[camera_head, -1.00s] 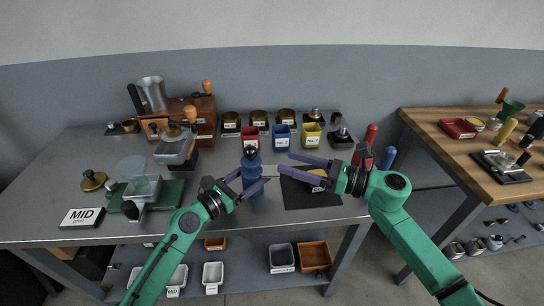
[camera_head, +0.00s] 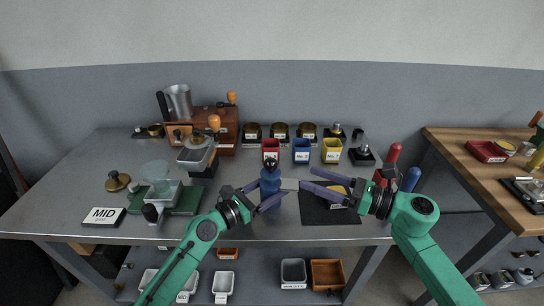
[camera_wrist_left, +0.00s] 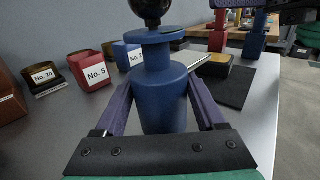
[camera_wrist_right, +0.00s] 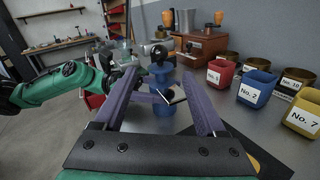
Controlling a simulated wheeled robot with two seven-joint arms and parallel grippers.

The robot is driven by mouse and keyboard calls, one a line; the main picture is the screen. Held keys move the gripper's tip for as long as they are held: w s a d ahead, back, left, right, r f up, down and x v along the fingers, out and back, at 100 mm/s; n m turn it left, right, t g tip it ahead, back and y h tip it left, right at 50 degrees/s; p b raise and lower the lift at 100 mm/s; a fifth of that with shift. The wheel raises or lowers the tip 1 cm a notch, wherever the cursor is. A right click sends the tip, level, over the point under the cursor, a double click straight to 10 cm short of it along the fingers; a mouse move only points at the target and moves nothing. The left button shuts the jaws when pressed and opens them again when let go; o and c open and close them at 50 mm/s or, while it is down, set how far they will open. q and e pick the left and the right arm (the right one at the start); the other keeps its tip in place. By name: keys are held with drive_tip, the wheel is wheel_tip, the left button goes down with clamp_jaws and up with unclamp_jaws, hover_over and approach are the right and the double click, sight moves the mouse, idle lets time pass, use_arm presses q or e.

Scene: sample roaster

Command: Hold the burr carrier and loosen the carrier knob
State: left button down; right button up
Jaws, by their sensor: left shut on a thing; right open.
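The burr carrier (camera_head: 271,190) is a blue stepped cylinder standing upright on the grey bench, with a black ball knob (camera_head: 270,163) on top. My left gripper (camera_head: 269,188) is shut on the carrier's body. In the left wrist view its fingers lie on both sides of the blue body (camera_wrist_left: 163,98), below the flange and the knob (camera_wrist_left: 152,10). My right gripper (camera_head: 307,178) is open and empty, to the right of the carrier and apart from it. In the right wrist view the knob (camera_wrist_right: 158,53) shows beyond and between the open fingers.
A dark mat (camera_head: 325,212) with a yellow-topped item lies right of the carrier, under my right gripper. Red (camera_head: 270,147), blue (camera_head: 301,151) and yellow (camera_head: 331,152) bins stand behind. Red and blue handles (camera_head: 412,177) stand at right.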

use_arm(q)
unclamp_jaws()
drive_tip(key=v, duration=1.2)
drive_tip(key=shift+a, duration=0.1)
